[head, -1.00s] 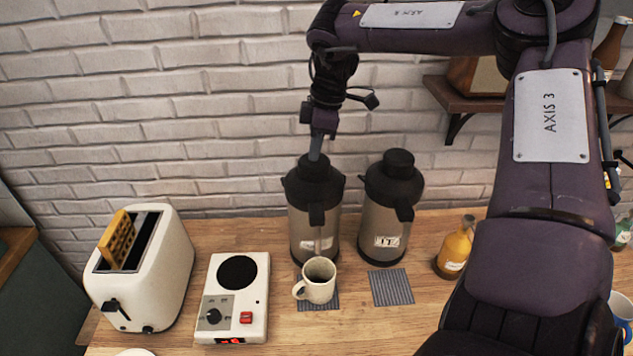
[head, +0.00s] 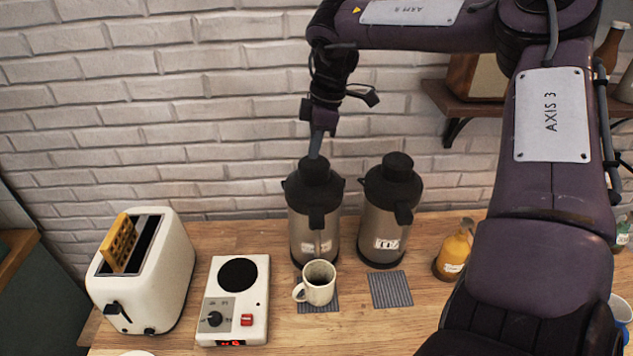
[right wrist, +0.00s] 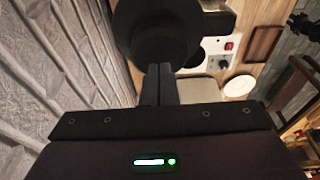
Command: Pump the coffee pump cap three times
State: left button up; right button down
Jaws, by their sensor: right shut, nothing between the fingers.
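Two steel pump dispensers with black tops stand side by side against the wall. The left dispenser (head: 313,238) has a round black pump cap (head: 315,172), and a cream mug (head: 317,286) with a dark inside stands under its spout. My right gripper (head: 315,156) is shut and empty, pointing down with its fingertips at the top of that cap; contact is hard to tell. In the right wrist view, the closed fingers (right wrist: 158,84) reach to the dark round cap (right wrist: 160,35). My left gripper is not in view.
The right dispenser (head: 381,234) stands close beside, with an empty striped mat (head: 391,289) before it. A white hot plate (head: 234,325) and a toaster (head: 150,285) holding a waffle are at left. An orange bottle (head: 453,252) stands at right, near my arm.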

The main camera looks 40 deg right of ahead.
aim_at(316, 162)
jog(key=shift+s+f+b, duration=0.1)
jog(key=shift+f+b, duration=1.9)
jog(key=shift+f, duration=0.65)
jog(key=shift+r, duration=0.1)
jog(key=shift+r+p, duration=1.9)
jog(key=shift+r, duration=0.7)
jog(key=shift+f, duration=0.15)
jog(key=shift+f+b, duration=2)
jog(key=shift+f, duration=0.5)
jog(key=shift+r, duration=0.1)
